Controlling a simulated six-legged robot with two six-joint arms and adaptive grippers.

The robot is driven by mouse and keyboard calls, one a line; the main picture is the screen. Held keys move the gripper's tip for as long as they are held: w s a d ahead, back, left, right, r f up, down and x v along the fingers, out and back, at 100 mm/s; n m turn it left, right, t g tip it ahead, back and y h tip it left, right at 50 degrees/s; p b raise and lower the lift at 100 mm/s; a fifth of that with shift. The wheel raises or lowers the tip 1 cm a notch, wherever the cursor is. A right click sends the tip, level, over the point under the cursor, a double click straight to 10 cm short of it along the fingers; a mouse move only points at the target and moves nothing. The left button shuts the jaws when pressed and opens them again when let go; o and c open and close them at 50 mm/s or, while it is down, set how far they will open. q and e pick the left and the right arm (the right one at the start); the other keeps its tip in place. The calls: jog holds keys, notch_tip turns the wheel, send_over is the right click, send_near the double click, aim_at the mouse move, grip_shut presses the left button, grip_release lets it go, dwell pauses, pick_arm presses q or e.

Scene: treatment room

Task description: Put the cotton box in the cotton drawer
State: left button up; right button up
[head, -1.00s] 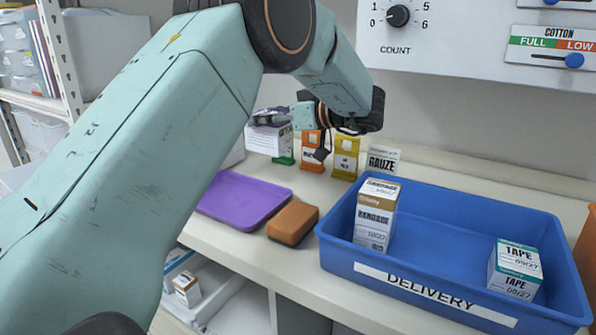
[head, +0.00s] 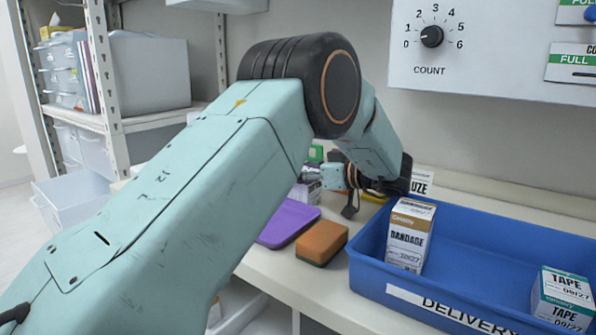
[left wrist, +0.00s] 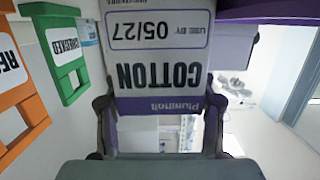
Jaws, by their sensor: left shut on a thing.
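The cotton box (left wrist: 165,55) is white with a purple band and fills the upper middle of the left wrist view, its lettering upside down. My left gripper (left wrist: 160,115) is shut on it, with a finger at each side. In the head view the left gripper (head: 311,176) is beyond the elbow, above the back of the counter near the purple tray. The box (head: 304,191) shows there only in part, behind my arm. I cannot make out which drawer is the cotton drawer. My right gripper is not in view.
A blue delivery bin (head: 468,235) holds a bandage box (head: 409,238) and a tape box (head: 563,298). An orange-brown sponge (head: 321,243) lies beside the purple tray (head: 288,222). A shelf rack (head: 105,65) stands at left, with a white open container (head: 75,205) low in front.

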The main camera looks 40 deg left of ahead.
pick_arm(q)
jog(key=o, duration=0.9)
jog(key=shift+w+f, duration=0.15)
jog(key=shift+w, duration=0.05)
jog(key=shift+o, duration=1.3)
jog(key=shift+s, duration=0.2)
jog(key=shift+w, duration=0.15)
